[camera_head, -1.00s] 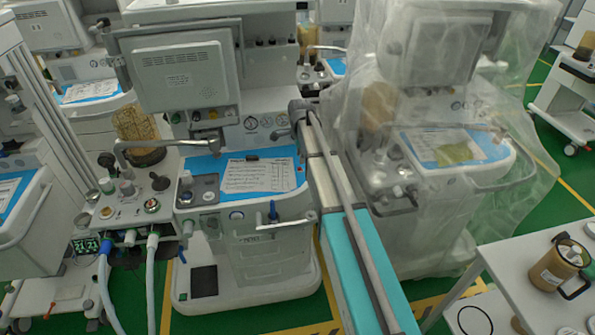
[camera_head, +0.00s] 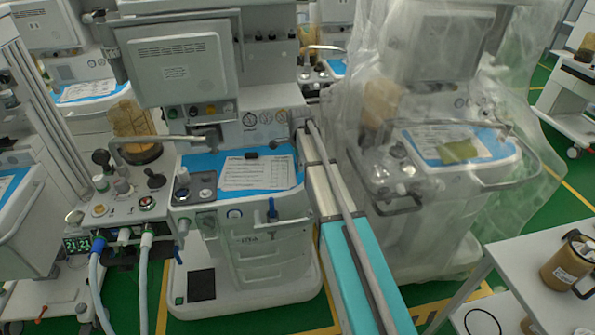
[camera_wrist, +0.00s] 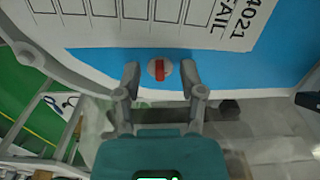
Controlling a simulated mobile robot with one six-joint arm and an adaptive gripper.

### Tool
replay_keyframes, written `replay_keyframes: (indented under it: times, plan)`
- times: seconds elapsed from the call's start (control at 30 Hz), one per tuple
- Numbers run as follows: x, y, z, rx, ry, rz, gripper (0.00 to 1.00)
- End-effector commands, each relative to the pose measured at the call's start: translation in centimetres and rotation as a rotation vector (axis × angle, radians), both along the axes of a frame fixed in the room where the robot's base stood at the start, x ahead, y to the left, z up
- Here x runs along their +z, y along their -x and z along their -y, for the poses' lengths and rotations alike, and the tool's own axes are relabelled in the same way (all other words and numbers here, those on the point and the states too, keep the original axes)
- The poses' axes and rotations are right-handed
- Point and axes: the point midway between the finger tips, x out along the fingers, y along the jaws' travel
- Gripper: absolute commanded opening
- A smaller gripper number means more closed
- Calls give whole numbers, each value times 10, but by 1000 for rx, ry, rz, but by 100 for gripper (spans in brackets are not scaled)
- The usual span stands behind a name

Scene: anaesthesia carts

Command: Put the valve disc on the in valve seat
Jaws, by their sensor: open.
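In the wrist view, a small pale round piece with a red bar across it (camera_wrist: 159,70) lies on a blue surface; it may be the valve disc, but I cannot be sure. My gripper (camera_wrist: 159,72) is open, with one finger on each side of this piece and a gap visible at both sides. In the head view, the breathing block (camera_head: 118,207) at left carries several knobs and round fittings. I cannot tell which one is the in valve seat. My gripper and the small piece cannot be made out in the head view.
The blue worktop (camera_head: 205,162) bears a printed sheet (camera_head: 258,172). A plastic-covered cart (camera_head: 440,185) stands right of my teal arm. A white table (camera_head: 525,265) with a brown canister (camera_head: 566,264) is at lower right. Hoses (camera_head: 145,275) hang below the block.

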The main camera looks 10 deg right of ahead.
Motion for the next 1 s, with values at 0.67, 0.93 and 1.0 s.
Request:
replay_keyframes:
  times: [0.67, 0.93, 1.0]
  plan:
    - [0, 0, 0, 0, 0, 0, 35]
    - [0, 0, 0, 0, 0, 0, 0]
    - [0, 0, 0, 1, 0, 0, 0]
